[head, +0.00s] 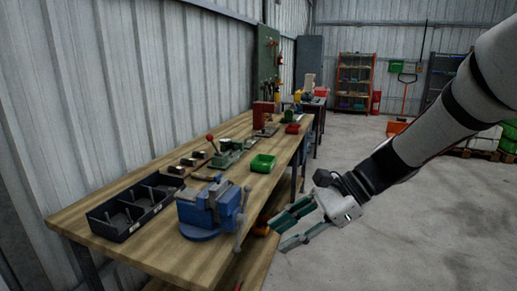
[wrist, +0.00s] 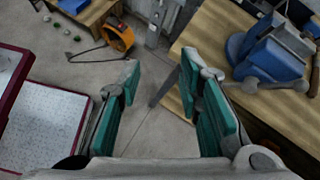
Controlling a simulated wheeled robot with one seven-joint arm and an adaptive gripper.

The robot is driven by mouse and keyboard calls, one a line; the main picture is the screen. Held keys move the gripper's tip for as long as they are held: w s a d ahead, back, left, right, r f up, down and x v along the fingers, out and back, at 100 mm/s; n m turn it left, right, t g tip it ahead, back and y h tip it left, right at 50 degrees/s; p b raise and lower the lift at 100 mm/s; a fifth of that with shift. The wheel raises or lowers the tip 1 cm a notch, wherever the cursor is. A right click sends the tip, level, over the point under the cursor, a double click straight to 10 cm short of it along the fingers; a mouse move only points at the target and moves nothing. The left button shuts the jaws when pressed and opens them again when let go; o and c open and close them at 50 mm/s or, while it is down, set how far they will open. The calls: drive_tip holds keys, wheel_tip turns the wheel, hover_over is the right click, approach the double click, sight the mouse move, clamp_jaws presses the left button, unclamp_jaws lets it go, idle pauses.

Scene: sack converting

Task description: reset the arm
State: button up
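My gripper (head: 290,228) hangs beside the right edge of the wooden workbench, in front of the blue vise. In the wrist view my gripper (wrist: 165,105) has its two green-padded fingers spread wide apart. Nothing is between them but floor and the bench edge behind. My arm (head: 425,135) comes in from the upper right and slopes down to the left.
The wrist view shows an orange object (wrist: 118,38) on the floor and a red-edged platform (wrist: 45,120) at left. Open floor lies right of the bench.

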drive_tip(key=s+d+r+n+t+h+p, duration=0.1)
drive_tip(key=s+d+r+n+h, duration=0.2)
drive_tip(key=s, duration=0.4)
drive_tip(key=s+d+r+n+t+h+p, duration=0.2)
drive_tip(key=s+d+n+h, duration=0.2)
drive_tip(key=s+d+n, duration=0.2)
drive_tip(key=s+d+r+n+t+h+p, duration=0.1)
drive_tip(key=s+d+r+n+h+p, duration=0.1)
drive_tip(key=s, duration=0.7)
drive_tip(key=d+r+n+h, duration=0.1)
drive_tip(key=d+n, duration=0.1)
drive_tip(key=n, duration=0.1)
drive_tip(key=shift+s+d+r+n+t, duration=0.15)
drive_tip(key=shift+d+r+n+t, duration=0.15)
drive_tip(key=shift+n, duration=0.1)
drive_tip(key=shift+a, duration=0.1)
